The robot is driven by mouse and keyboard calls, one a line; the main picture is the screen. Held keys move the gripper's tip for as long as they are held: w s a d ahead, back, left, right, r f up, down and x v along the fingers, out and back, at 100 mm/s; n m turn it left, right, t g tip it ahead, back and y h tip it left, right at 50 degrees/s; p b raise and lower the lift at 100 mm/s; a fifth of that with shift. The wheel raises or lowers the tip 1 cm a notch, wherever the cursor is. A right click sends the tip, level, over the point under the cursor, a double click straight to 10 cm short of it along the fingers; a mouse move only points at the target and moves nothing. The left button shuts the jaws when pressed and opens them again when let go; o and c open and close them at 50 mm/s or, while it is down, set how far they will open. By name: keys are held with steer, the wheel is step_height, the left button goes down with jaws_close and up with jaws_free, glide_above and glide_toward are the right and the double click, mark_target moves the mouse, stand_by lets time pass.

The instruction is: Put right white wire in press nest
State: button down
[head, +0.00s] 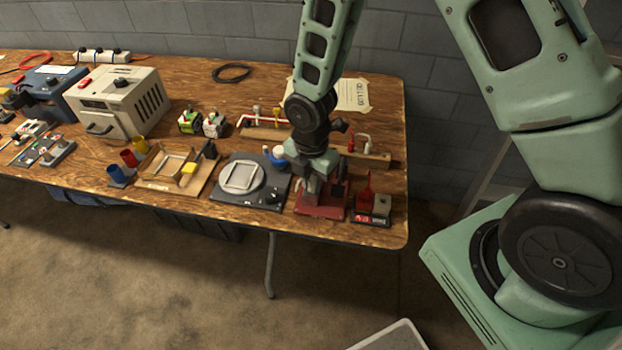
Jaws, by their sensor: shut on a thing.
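My gripper (314,190) points down over the red-based press (322,211) near the table's front right. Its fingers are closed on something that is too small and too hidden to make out. The arm and gripper cover most of the press, so its nest does not show. A white wire end (363,138) shows by the right end of a wooden rack (375,157), behind the gripper. Red and white wire (262,122) shows at the rack's left part. My arm hides the middle of the rack.
A dark fixture (225,192) with a round pale plate stands left of the press. A small black unit (371,217) with a red upright part stands close on its right. A wooden tray (160,185), coloured cups and a beige machine (118,103) are further left. The table (385,235) ends just beyond.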

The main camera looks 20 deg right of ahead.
steer(key=shift+f, duration=0.15)
steer(key=c, duration=1.3)
jaws_free()
steer(key=shift+r+p, duration=3.15)
steer(key=shift+r, duration=0.35)
